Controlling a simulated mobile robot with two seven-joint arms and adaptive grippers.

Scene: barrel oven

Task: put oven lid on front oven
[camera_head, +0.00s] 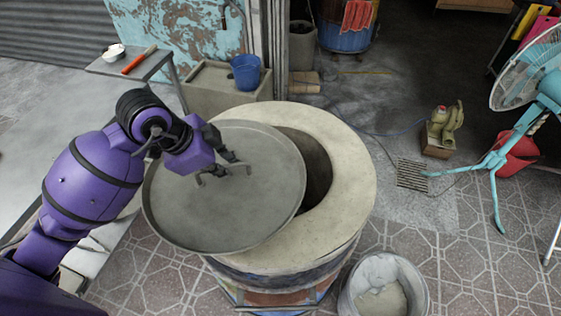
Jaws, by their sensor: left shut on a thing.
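The front oven (340,165) is a round barrel with a broad, pale rim and a dark opening. The oven lid (235,222) is a wide grey metal disc with a raised edge. It lies over or just above the left part of the oven, covering much of the opening and overhanging the rim on the left. A dark crescent of the opening shows on the right. My left gripper (224,176) reaches in from the left and is shut on the lid near its middle, at the handle. Whether the lid touches the rim is not clear. My right gripper is not in view.
A bucket with white contents (420,285) stands at the oven's front right. A blue bucket (245,72) sits on a concrete block behind. A small table (110,66) holds a bowl and a red-handled tool. A turquoise fan (545,85) stands at right. Tiled floor between is mostly clear.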

